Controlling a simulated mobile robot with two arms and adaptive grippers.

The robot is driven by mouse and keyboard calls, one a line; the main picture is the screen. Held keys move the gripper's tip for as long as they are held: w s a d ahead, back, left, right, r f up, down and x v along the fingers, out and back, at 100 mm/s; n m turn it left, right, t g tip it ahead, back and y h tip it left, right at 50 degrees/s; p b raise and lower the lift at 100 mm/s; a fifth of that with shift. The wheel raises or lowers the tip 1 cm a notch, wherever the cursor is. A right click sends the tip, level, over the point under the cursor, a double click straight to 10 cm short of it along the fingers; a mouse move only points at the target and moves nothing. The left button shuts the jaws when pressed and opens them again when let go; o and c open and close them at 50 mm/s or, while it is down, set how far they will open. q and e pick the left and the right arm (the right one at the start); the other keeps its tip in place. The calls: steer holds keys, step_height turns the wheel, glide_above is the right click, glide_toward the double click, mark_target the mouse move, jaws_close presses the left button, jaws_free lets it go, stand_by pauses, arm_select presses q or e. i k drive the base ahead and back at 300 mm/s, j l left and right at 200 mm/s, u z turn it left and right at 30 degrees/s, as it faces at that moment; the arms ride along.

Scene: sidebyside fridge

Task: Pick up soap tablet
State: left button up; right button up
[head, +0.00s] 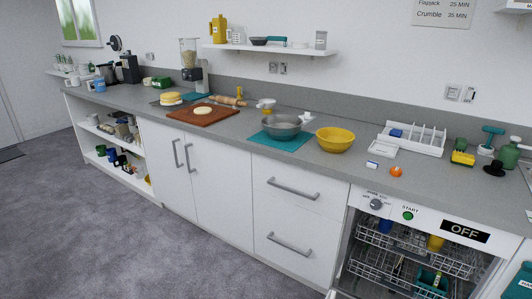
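A small white block with blue on it (372,164) lies on the grey counter, left of a small orange object (396,171). It may be the soap tablet, but it is too small to tell for certain. Neither of my grippers is in the head view.
A white dish rack (432,148) stands behind the small block, with a yellow bowl (335,140) to its left. Below, the dishwasher (408,216) is open, its racks showing. Bottles and a yellow item (462,158) stand at right. The grey floor (80,220) is clear.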

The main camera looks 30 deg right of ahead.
mark_target(371, 165)
steer(key=i+j, duration=0.15)
steer(key=i, duration=0.3)
steer(key=i+j, duration=0.15)
steer(key=i, duration=0.3)
steer(key=i+j, duration=0.15)
steer(key=i, duration=0.25)
steer(key=i+l+z, duration=0.15)
steer(key=i+z, duration=0.15)
steer(key=z, duration=0.2)
steer(key=i+z, duration=0.3)
steer(key=z, duration=0.2)
steer(key=i+z, duration=0.3)
steer(key=z, duration=0.15)
steer(key=i+j+z, duration=0.15)
steer(key=z, duration=0.35)
steer(key=i+j, duration=0.05)
steer(key=i, duration=0.05)
